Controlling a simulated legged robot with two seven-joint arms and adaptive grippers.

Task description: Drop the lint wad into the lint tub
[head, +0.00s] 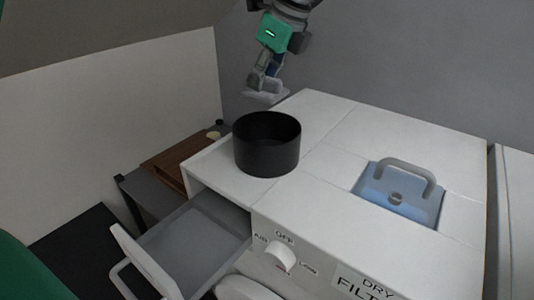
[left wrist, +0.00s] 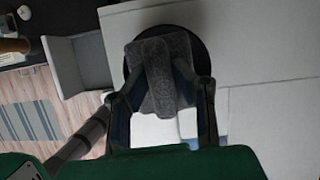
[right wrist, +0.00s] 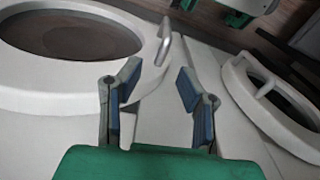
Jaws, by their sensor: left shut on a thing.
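The lint wad (head: 264,97) is a flat, fuzzy grey piece. In the left wrist view the wad (left wrist: 158,62) sits between the fingers and covers much of the tub. My left gripper (head: 265,82) is shut on it, holding it in the air. The lint tub (head: 266,155) is a round, black, open-topped pot standing upright on the white machine's top. In the head view the wad appears above the tub's rim, apart from it. The tub's rim (left wrist: 203,55) shows behind the wad in the left wrist view. My right gripper (right wrist: 156,84) is open and empty.
The white machine (head: 325,130) has a blue recess (head: 418,205) with a grey handle. An open grey drawer (head: 190,245) juts out at its front left, near a knob (head: 280,254). Round machine doors (right wrist: 75,60) lie beyond my right gripper. A brown wooden box (head: 170,163) stands behind.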

